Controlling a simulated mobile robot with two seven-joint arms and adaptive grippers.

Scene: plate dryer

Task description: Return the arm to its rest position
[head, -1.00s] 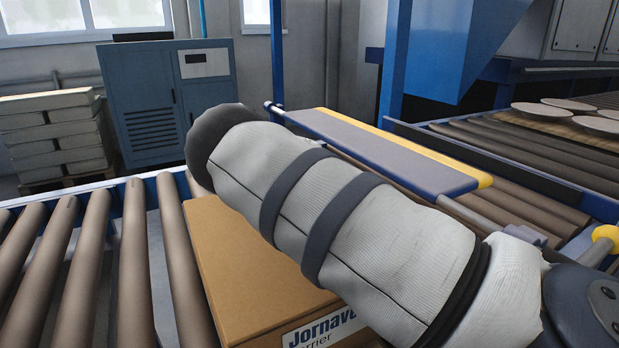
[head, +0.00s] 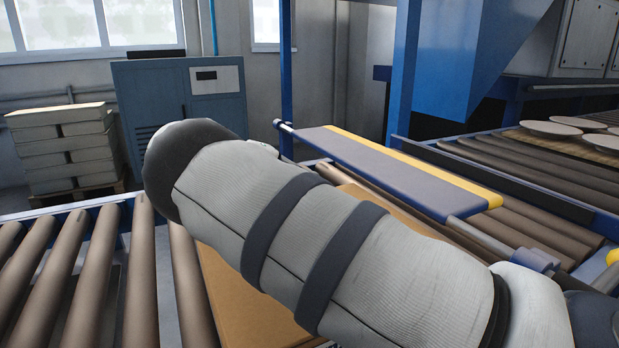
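My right arm, in a light grey padded sleeve with dark bands, reaches in from the lower right and fills the middle of the head view. Its dark rounded end points to the upper left. No gripper fingers show on it; the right gripper is hidden or out of view. My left arm and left gripper do not show. A brown cardboard box (head: 235,290) sits on the rollers under my arm, which hides most of it.
A roller conveyor (head: 95,280) runs along the left. A grey belt with a yellow edge (head: 385,170) lies behind my arm. Several plates (head: 550,130) rest on a board at the far right. A blue cabinet (head: 175,95) and stacked blocks (head: 65,150) stand at the back.

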